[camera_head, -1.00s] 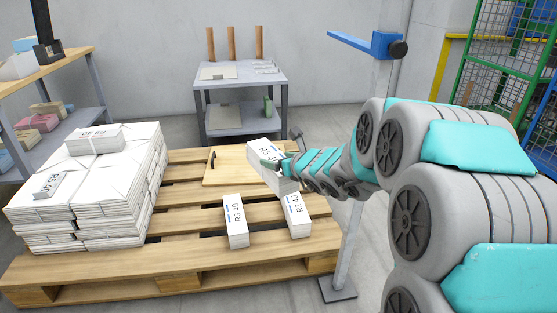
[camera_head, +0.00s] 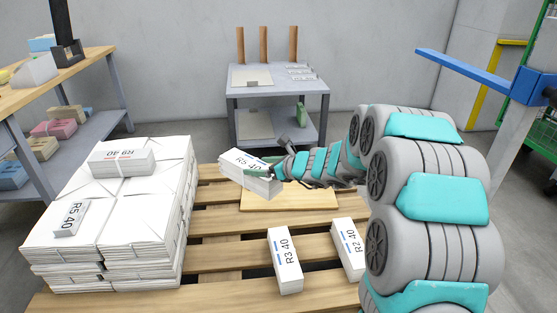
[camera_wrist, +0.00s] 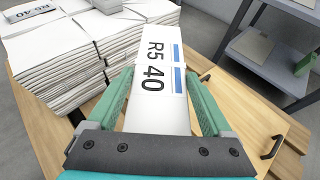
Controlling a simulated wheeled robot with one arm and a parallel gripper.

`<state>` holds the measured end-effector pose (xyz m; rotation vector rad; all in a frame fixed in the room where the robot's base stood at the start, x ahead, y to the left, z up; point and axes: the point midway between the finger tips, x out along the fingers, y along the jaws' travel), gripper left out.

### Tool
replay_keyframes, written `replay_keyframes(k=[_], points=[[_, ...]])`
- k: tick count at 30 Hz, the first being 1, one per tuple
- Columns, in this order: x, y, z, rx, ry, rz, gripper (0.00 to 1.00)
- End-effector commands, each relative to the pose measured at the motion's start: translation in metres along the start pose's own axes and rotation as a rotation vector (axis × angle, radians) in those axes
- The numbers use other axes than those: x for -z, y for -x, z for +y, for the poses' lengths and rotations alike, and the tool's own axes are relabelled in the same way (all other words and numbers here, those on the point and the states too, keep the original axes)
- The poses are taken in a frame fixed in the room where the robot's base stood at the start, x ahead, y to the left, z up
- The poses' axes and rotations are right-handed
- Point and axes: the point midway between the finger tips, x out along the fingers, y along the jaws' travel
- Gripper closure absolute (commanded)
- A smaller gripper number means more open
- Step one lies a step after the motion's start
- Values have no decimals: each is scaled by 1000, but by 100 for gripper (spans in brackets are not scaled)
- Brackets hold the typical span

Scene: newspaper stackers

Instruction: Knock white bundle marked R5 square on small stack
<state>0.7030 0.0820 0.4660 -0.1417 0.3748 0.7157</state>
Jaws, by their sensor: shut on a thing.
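My gripper (camera_wrist: 158,105) is shut on a white bundle marked R5 40 (camera_wrist: 162,62), with a green finger along each side. In the head view this bundle (camera_head: 240,163) is tilted slightly over the left part of a wooden board, right of the big paper stack (camera_head: 150,205). Whether it touches the board is unclear. The stack also shows at upper left in the wrist view (camera_wrist: 62,65).
The board (camera_head: 290,200) with handles lies on a slatted pallet (camera_head: 215,222). Bundles R3 40 (camera_head: 284,262) and R2 40 (camera_head: 346,250) lie at the front. A grey table (camera_head: 277,82) stands behind, a wooden shelf table (camera_head: 85,65) at left, a blue bracket (camera_head: 465,70) at right.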

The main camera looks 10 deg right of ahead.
Motion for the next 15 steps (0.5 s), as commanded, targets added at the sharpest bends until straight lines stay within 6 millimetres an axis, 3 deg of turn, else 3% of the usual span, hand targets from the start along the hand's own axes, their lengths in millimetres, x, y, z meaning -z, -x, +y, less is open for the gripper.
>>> replay_keyframes(k=[8,15], points=[[24,-34,34,-222,89,-2,100],[60,-51,70,-416,167,0,100]])
